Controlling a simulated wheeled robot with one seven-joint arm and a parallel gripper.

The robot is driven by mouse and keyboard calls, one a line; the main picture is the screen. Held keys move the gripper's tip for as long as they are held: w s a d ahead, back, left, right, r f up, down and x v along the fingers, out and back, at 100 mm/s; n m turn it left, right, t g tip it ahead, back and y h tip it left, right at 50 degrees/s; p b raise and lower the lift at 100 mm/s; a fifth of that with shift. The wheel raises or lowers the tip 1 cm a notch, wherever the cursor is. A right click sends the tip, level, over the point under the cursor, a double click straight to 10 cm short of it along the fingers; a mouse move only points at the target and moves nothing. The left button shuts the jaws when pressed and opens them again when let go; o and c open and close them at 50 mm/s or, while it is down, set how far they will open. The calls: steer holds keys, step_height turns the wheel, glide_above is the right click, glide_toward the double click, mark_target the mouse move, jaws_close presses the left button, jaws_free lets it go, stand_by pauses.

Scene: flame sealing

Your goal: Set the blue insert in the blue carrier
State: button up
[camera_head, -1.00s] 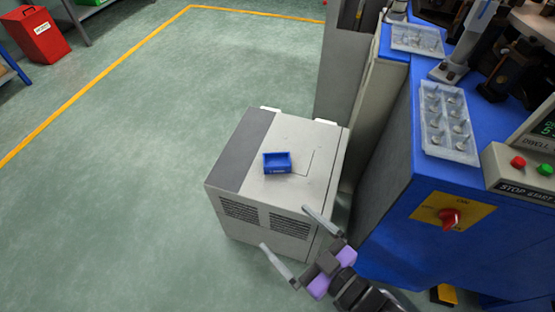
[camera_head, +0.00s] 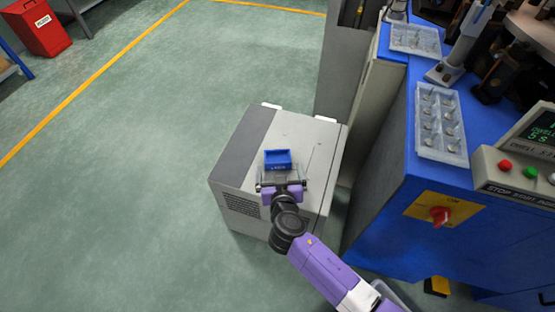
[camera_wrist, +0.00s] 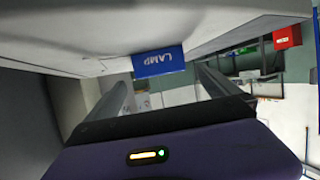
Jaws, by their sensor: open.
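A small open blue box (camera_head: 277,158) sits on top of a grey cabinet. My gripper (camera_head: 283,172) is open and empty, just in front of the box. In the wrist view its two fingers (camera_wrist: 162,80) point toward the box, one on each side, with no clear contact.
The grey cabinet (camera_head: 240,150) stands on a green floor, with open floor to its left. A blue machine bench (camera_head: 385,215) stands close on the right, with clear trays (camera_head: 441,122) of small parts and a control box (camera_head: 515,170). A red bin (camera_head: 38,27) is far left.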

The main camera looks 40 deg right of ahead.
mark_target(278, 162)
steer(key=shift+b+x, duration=0.4)
steer(key=shift+x, duration=3.5)
steer(key=shift+a+f, duration=0.15)
steer(key=shift+s, duration=0.1)
steer(key=shift+c, duration=0.2)
steer(key=c, duration=1.7)
steer(key=shift+o, duration=0.2)
